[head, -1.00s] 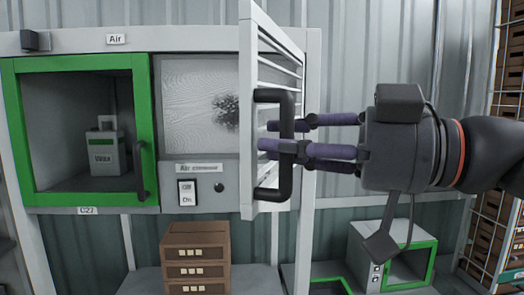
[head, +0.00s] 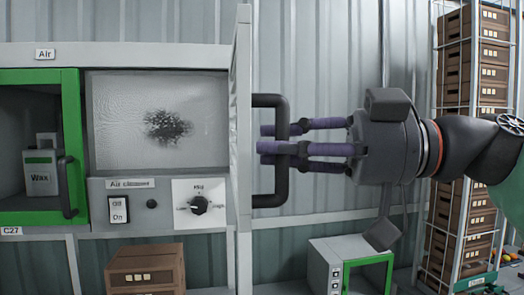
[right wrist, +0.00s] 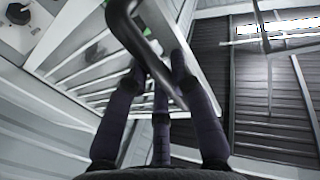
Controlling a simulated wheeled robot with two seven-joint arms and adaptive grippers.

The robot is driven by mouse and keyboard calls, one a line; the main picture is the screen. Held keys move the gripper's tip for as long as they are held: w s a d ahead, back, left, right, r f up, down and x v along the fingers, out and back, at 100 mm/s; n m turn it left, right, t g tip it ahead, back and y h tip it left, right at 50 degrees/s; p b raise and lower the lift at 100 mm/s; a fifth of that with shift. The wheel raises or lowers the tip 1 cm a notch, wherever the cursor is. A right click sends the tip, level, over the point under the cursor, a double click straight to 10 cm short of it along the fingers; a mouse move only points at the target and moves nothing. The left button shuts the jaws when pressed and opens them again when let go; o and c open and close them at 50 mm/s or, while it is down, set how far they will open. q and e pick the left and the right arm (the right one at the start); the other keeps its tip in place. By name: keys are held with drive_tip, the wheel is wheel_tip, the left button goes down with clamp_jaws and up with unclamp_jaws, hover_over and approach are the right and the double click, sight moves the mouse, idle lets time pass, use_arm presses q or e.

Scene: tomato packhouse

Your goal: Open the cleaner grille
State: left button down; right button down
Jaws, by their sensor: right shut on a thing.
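The cleaner grille (head: 241,130) is a white slatted door, swung out and seen almost edge-on in the head view. Behind its opening, a pale filter panel (head: 115,115) with a dark dirty patch shows in full. The grille's black bar handle (head: 283,185) points right. My right gripper (head: 272,146) has its purple fingers shut on this handle. In the right wrist view the handle (right wrist: 125,25) runs between the fingers, with the grille's slats (right wrist: 100,85) beyond it. My left gripper is not in view.
Left of the filter is a green-framed compartment (head: 70,150) with a Wax container (head: 40,172). Below the filter are a switch (head: 118,209) and a knob (head: 199,205). Brown crates (head: 145,268) and a small green-doored box (head: 350,265) stand lower. A crate rack (head: 475,80) is at right.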

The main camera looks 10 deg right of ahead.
drive_tip(key=shift+d+r, duration=0.1)
drive_tip(key=shift+d, duration=0.2)
drive_tip(key=c, duration=1)
unclamp_jaws()
drive_tip(key=shift+c, duration=0.2)
drive_tip(key=shift+w+a, duration=0.1)
drive_tip(key=v, duration=1.2)
drive_tip(key=shift+w, duration=0.1)
